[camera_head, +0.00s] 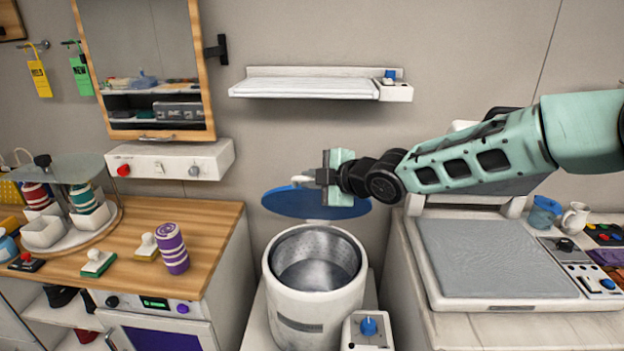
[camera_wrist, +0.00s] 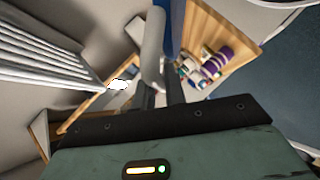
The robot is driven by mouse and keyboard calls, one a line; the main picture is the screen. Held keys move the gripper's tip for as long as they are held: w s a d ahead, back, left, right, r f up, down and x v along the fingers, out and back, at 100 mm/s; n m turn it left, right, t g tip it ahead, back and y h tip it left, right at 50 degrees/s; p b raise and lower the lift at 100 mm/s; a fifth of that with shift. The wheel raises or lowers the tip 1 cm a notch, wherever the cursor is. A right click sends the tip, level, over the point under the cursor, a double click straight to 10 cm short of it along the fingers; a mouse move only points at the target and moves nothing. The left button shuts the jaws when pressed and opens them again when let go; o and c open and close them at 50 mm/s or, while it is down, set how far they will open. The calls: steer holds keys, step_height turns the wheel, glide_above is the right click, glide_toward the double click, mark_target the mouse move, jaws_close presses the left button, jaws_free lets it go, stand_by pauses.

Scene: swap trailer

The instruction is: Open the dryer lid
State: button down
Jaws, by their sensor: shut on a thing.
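The dryer is a white cylinder (camera_head: 318,308) with a metal drum inside, standing in the lower middle of the head view. Its top is uncovered and the drum's inside shows. The blue round lid (camera_head: 285,204) is up above the back of the drum, clear of the rim. My gripper (camera_head: 312,177) is in front of the lid, shut on its pale handle (camera_head: 299,180). In the wrist view the handle (camera_wrist: 153,50) runs up from between the dark fingers (camera_wrist: 161,95), beside the lid's blue edge (camera_wrist: 175,28). My gripper hides part of the lid.
A white box with a blue knob (camera_head: 368,326) stands right of the drum. A wooden counter (camera_head: 215,225) with a purple striped cup (camera_head: 172,248) is at left. A large flat-topped machine (camera_head: 490,258) is at right. A white shelf (camera_head: 305,88) hangs above my gripper.

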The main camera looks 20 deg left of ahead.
steer(key=c, duration=1.5)
jaws_free()
steer(key=shift+o, duration=0.2)
steer(key=b+v, duration=0.3)
steer(key=v, duration=1.4)
steer(key=shift+s+d+r, duration=0.1)
steer(key=shift+s+d, duration=0.05)
